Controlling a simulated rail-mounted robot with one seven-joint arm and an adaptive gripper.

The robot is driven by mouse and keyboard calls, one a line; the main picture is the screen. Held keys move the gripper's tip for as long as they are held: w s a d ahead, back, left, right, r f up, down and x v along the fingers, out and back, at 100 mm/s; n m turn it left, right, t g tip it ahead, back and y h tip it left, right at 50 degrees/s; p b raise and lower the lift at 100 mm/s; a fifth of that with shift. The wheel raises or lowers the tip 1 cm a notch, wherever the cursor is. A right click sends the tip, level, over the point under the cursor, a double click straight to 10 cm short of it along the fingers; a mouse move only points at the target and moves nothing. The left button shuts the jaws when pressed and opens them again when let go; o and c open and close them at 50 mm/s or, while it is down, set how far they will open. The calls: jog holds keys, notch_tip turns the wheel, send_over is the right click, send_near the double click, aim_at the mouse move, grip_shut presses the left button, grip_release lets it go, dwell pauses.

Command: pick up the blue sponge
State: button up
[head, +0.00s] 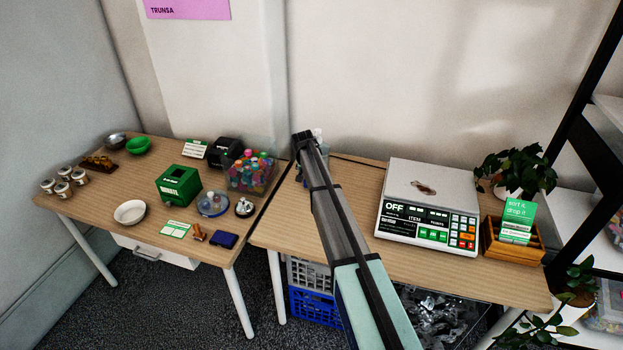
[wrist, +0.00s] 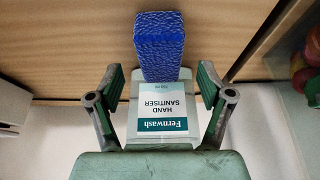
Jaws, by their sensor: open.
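The blue sponge (wrist: 160,45) is a block with a textured face at the top centre of the wrist view. It appears against the wood tabletop. My gripper (wrist: 161,84) is open, with one finger on each side of the picture's middle. The sponge is just beyond the fingertips, roughly centred between them, and nothing is gripped. In the head view my gripper (head: 303,142) is over the back of the desks near their junction. The sponge cannot be made out there, apparently hidden by my arm.
A hand sanitiser bottle (wrist: 160,112), its label upside down, shows between my fingers beside the sponge; contact is unclear. A clear bin of colourful items (head: 250,172) stands left of my gripper. A scale (head: 428,205) stands right. Bare desktop (head: 355,185) lies between gripper and scale.

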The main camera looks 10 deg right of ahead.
jog(key=p+x, duration=0.1)
jog(key=x, duration=0.2)
jog(key=shift+w, duration=0.15)
jog(key=c, duration=0.9)
jog(key=shift+b, duration=0.3)
jog(key=shift+s+a+r+b, duration=0.1)
jog(key=shift+s+r+b, duration=0.1)
jog(key=shift+r+b, duration=0.2)
jog(key=v, duration=0.2)
jog(key=b+v, duration=0.1)
jog(key=v, duration=0.1)
jog(key=w+b+v, duration=0.1)
jog(key=v, duration=0.1)
jog(key=shift+d+r, duration=0.2)
jog(key=shift+d, duration=0.2)
jog(key=s+a+b, duration=0.2)
jog(key=s+a, duration=0.2)
jog(key=s, duration=0.4)
jog(key=s+a+b, duration=0.2)
jog(key=s+a, duration=0.2)
jog(key=s, duration=0.4)
jog(key=shift+s+a, duration=0.2)
jog(key=shift+a, duration=0.15)
